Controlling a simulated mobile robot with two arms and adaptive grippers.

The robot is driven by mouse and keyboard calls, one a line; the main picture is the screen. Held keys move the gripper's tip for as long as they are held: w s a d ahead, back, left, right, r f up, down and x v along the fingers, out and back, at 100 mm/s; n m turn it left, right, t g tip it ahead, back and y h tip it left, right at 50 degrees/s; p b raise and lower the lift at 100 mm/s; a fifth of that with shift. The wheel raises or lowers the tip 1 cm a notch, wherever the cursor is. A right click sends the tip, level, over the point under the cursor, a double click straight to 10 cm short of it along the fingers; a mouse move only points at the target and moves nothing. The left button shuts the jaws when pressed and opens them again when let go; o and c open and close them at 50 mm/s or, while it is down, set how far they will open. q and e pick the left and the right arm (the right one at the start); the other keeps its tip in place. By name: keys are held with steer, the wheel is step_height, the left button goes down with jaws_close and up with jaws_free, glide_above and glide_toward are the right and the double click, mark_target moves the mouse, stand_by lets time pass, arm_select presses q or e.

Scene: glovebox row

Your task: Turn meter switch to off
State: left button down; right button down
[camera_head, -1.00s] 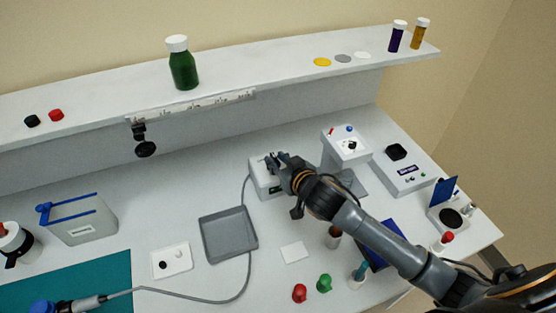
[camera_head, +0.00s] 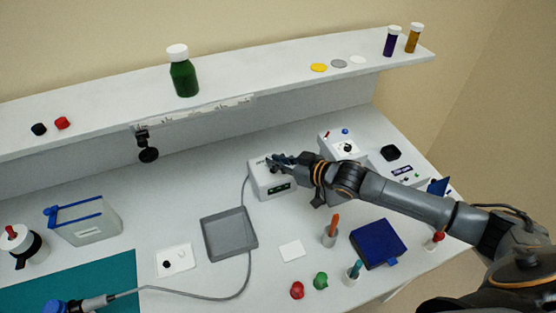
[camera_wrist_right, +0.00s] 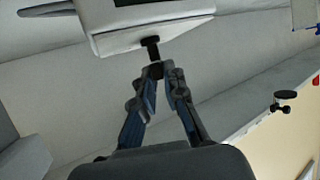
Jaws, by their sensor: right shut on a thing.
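The meter (camera_head: 271,188) is a white box with a dark display on its front, near the middle of the table in the head view. Its switch is a black knob on a short stem, seen in the right wrist view (camera_wrist_right: 151,46) standing out from the white meter body (camera_wrist_right: 122,40). My right gripper (camera_head: 278,161) is at the top of the meter. In the right wrist view its fingertips (camera_wrist_right: 158,72) are shut on the knob. The fingers partly hide the knob, and its off marking cannot be read. My left gripper is out of view.
A grey tray (camera_head: 230,258) lies in front of the meter, with a cable running past it to a probe (camera_head: 93,303). A white instrument (camera_head: 340,138) stands close behind my right arm. A blue box (camera_head: 377,240) and tube holders are in front. A shelf runs behind.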

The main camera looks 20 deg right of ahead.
stand_by(0.3)
steer(key=c, duration=1.4)
jaws_free()
steer(key=shift+s+d+r, duration=0.15)
steer(key=shift+s+d, duration=0.15)
steer(key=shift+s, duration=0.15)
steer(key=v, duration=1)
steer(key=shift+s+d+r, duration=0.2)
steer(key=shift+s+r, duration=0.05)
steer(key=shift+r, duration=0.05)
